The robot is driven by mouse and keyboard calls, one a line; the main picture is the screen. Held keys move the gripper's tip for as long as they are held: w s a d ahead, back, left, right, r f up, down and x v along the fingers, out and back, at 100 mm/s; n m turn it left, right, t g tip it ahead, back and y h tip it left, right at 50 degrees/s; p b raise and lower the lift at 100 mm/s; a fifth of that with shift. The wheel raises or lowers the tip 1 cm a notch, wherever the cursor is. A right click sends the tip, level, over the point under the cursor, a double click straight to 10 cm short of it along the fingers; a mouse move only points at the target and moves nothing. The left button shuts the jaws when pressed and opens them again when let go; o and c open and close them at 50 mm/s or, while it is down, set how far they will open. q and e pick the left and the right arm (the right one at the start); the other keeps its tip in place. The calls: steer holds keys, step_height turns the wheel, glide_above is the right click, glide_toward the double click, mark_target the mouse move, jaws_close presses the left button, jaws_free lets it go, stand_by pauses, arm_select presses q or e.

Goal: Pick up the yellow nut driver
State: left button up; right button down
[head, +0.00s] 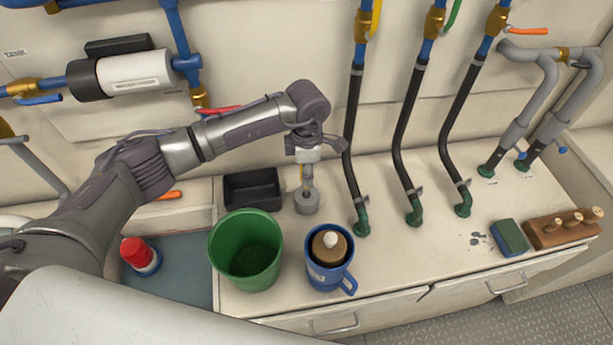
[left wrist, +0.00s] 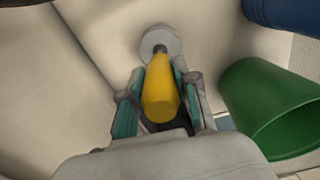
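The yellow nut driver (left wrist: 160,95) is upright, and its handle lies between the two finger pads of my left gripper (left wrist: 160,85) in the left wrist view. The pads sit close against both sides of the handle, so the gripper looks shut on it. In the head view, my left gripper (head: 306,172) points down and hides most of the handle. The lower end of the driver is at a round grey holder (head: 307,204), which also shows in the left wrist view (left wrist: 160,40); I cannot tell whether it is lifted. My right gripper is not in view.
A black tray (head: 251,190) stands left of the holder. A green bucket (head: 245,250) and a blue mug (head: 331,277) stand in front. Black hoses (head: 405,130) rise close on the right. A green sponge block (head: 509,238) and wooden peg block (head: 562,232) lie far right.

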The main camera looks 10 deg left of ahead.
arm_select(q)
jaws_close()
step_height(320, 180, up, 10)
steer(key=b, duration=0.2)
steer(key=shift+f+b, duration=0.2)
steer(key=shift+b, duration=0.1)
steer(key=shift+r, duration=0.25)
stand_by(0.6)
